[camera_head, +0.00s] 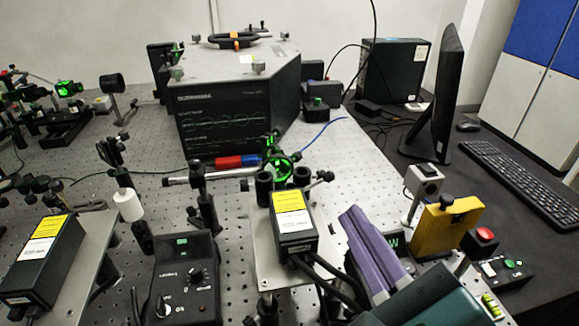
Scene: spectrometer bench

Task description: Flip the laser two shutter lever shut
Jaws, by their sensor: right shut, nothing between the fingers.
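Two black laser boxes with yellow and white labels are in view. One laser box (291,247) stands on a plate at the middle front, with black cables at its near end. The other laser box (38,268) is at the lower left. I cannot tell from the labels which is laser two, and I cannot make out a shutter lever clearly. My right gripper (351,214), purple, reaches in from the lower right. It is shut and empty, and its tip appears just right of the middle laser box. My left gripper is not in view.
A yellow block with a black knob (447,222) and a red button (480,239) stand right of my gripper. A black controller (182,278) is left of the middle laser. A large spectrometer (230,110), monitor (445,90) and keyboard (520,180) are behind. Optics crowd the left.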

